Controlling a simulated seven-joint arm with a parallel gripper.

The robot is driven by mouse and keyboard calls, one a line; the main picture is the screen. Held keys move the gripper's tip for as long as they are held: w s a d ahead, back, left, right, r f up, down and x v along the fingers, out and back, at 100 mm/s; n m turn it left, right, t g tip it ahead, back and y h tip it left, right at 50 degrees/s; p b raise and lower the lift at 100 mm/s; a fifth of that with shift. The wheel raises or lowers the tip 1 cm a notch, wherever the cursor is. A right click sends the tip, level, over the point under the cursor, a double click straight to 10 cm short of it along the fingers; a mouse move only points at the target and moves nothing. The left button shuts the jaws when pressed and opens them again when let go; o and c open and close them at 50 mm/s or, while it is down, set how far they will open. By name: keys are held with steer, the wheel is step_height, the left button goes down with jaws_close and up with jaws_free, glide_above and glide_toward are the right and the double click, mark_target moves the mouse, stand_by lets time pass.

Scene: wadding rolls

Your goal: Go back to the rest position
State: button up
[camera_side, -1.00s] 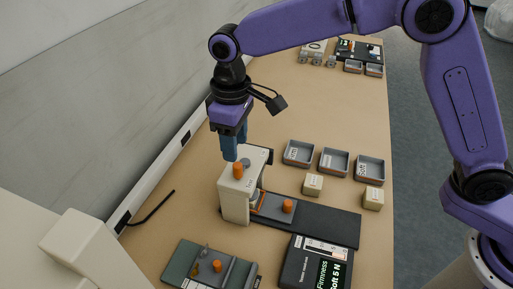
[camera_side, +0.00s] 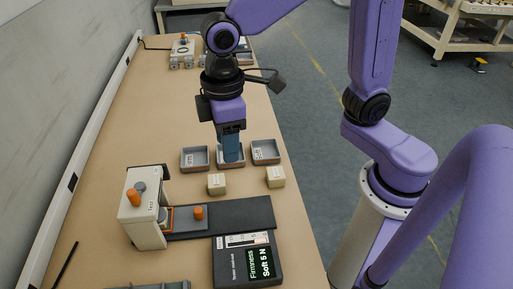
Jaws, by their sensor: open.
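My gripper (camera_side: 232,156) points straight down with its blue fingers together in outline over the middle grey tray (camera_side: 221,162). The fingers hide much of that tray, and I cannot tell how high they are above it. No held object shows between them. A left tray (camera_side: 194,159) and a right tray (camera_side: 265,152) stand on either side.
A cream tester (camera_side: 146,212) with orange knobs stands at left on a dark rail (camera_side: 246,216). A black display box (camera_side: 246,259) reads "Firmness Soft 5 N". Small equipment (camera_side: 181,52) stands at the far end. The tan table between is clear.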

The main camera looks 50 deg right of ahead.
steer(key=s+d+f+n, duration=0.1)
steer(key=s+d+f, duration=0.1)
steer(key=s+d, duration=1.1)
steer(key=shift+s+d+f+n, duration=0.25)
steer(key=shift+d+f+n, duration=0.05)
steer(key=shift+d, duration=0.7)
